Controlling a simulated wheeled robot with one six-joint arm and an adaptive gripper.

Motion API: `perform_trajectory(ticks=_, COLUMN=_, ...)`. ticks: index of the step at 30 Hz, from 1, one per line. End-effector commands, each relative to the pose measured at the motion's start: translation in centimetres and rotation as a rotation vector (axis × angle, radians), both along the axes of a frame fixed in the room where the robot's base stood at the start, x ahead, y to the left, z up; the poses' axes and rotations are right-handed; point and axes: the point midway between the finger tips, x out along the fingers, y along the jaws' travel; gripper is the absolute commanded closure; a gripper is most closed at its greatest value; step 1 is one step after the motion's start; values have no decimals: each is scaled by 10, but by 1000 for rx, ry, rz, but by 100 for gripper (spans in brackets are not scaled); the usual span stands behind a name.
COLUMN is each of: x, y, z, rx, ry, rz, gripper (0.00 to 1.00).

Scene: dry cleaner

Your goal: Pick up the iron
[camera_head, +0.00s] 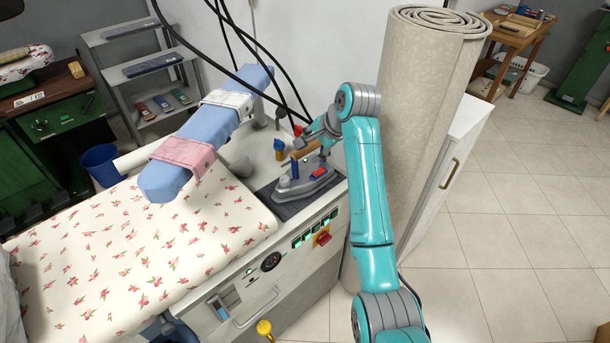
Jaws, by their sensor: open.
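The iron (306,185) rests on a dark pad (292,206) at the right end of the pressing station. It has a grey metal base, a blue knob, a red part and a brown wooden handle (305,150). My gripper (309,143) is open at the handle, reaching in from the upper right. It partly covers the handle's far end. I cannot tell whether the fingers touch the handle or only sit beside it.
A floral-covered board (130,255) fills the left front. A blue sleeve board (205,150) stands behind it. A rolled carpet (425,110) stands close to the right of my arm. Black hoses (232,72) hang behind the iron. Tiled floor at right is clear.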

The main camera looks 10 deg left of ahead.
Motion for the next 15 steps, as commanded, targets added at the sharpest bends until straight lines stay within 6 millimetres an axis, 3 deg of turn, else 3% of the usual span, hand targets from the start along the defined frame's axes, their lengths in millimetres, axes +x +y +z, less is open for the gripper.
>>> perform_trajectory(ticks=9, x=18, y=21, z=-31, rx=-1, ry=2, rz=2, gripper=42)
perform_trajectory(ticks=15, x=21, y=23, z=-35, rx=0, ry=0, rz=1, gripper=42)
